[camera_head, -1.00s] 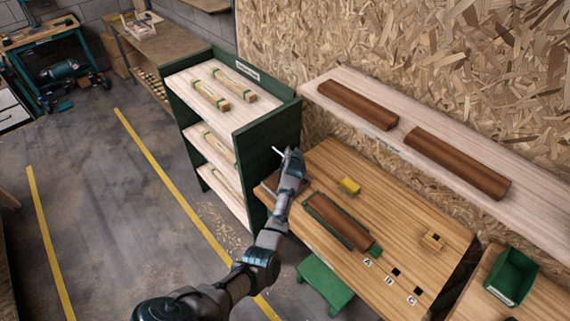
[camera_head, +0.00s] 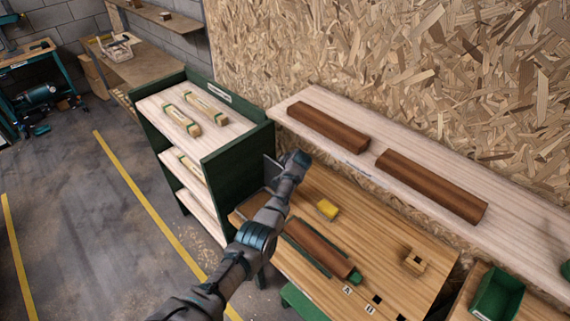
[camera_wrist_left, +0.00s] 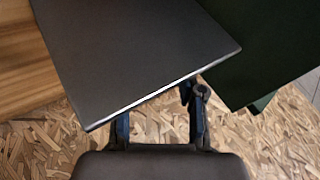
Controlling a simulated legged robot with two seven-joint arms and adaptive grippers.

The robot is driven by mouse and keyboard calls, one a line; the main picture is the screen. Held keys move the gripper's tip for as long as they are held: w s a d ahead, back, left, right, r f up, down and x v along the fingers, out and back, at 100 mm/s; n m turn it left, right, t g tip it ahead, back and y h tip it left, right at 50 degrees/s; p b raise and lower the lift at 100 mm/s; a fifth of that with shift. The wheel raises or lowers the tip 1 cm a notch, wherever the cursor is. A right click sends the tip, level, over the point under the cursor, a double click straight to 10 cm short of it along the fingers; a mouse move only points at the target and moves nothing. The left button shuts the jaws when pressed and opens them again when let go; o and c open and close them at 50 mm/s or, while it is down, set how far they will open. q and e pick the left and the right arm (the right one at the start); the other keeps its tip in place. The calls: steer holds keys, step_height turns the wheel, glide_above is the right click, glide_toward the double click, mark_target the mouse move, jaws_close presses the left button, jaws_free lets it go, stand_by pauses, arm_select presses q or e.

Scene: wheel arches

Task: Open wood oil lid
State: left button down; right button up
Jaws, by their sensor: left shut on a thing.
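My left gripper (camera_head: 291,164) is raised over the far left end of the wooden workbench (camera_head: 345,207), beside the green shelf unit. In the left wrist view it (camera_wrist_left: 158,106) is shut on the edge of a dark grey flat panel (camera_wrist_left: 135,50) with a pale rim. The panel also shows in the head view as a thin grey sheet (camera_head: 271,172) left of the gripper, partly hidden. I cannot tell whether it is the wood oil lid or still joined to something. No oil container is clearly visible. My right gripper is out of view.
The green shelf unit (camera_head: 240,150) stands close on the left. On the bench are a yellow block (camera_head: 327,209), a brown wood piece (camera_head: 318,247) in a green holder and a small wooden block (camera_head: 415,261). A wall shelf (camera_head: 366,160) holds two brown pieces.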

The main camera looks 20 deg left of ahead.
arm_select(q)
steer(key=shift+d+f, duration=0.1)
steer(key=shift+f, duration=0.1)
steer(key=c, duration=0.8)
jaws_free()
steer(key=shift+c, duration=0.2)
steer(key=shift+o, duration=0.6)
steer(key=shift+w, duration=0.2)
steer(key=v, duration=1.1)
steer(key=shift+s+d+r, duration=0.2)
steer(key=shift+d+r, duration=0.05)
steer(key=shift+r, duration=0.05)
steer(key=shift+c, duration=0.3)
